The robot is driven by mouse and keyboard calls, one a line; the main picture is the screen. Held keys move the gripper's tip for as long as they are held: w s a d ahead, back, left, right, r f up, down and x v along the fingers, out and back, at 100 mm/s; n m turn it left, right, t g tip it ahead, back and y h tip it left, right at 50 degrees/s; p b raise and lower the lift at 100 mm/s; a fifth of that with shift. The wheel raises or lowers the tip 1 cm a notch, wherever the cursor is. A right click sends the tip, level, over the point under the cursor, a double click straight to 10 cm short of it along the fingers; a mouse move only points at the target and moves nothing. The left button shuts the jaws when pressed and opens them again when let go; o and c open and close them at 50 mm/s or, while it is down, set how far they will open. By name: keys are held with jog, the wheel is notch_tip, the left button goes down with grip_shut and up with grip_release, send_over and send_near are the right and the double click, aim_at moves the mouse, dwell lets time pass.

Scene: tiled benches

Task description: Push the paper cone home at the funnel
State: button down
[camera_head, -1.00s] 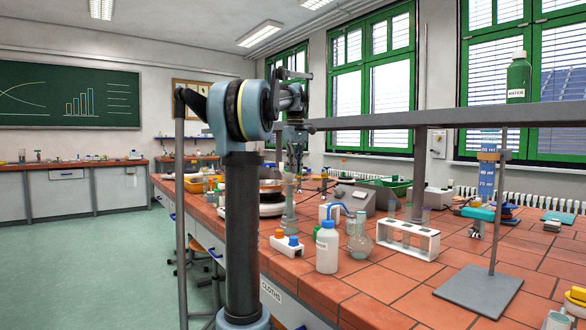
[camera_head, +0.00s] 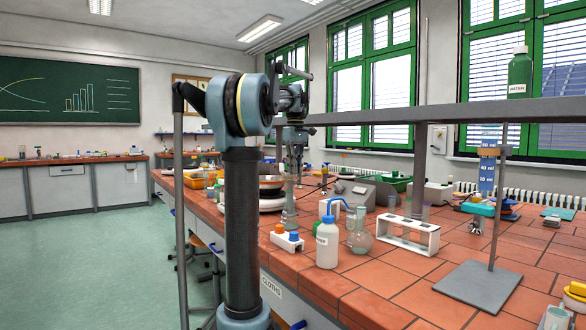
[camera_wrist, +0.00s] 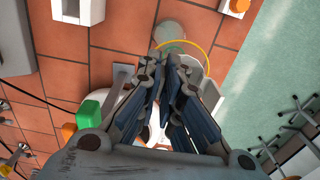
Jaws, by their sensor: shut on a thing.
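My gripper (camera_wrist: 172,68) points down over the bench in the wrist view, its dark fingers closed close together. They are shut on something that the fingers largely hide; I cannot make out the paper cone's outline. A thin yellow curved rim (camera_wrist: 207,57) shows just past the fingertips, beside a pale round shape; I cannot tell whether it belongs to the funnel. In the head view my gripper (camera_head: 296,140) hangs above the far part of the near bench, over a grey, glassy upright piece (camera_head: 289,213). I cannot clearly identify the funnel or see whether the cone sits in it.
A white wash bottle (camera_head: 327,245), a glass flask (camera_head: 360,240) and a white rack (camera_head: 407,236) stand on the tiled bench. A stand with a grey base (camera_head: 478,287) is at right. In the wrist view a green block (camera_wrist: 92,108) lies left of my fingers; the bench edge is right.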

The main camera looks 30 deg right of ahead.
jog(key=shift+f, duration=0.9)
dwell(1.2)
jog(key=c, duration=1.7)
grip_release()
notch_tip(320, 180, up, 12)
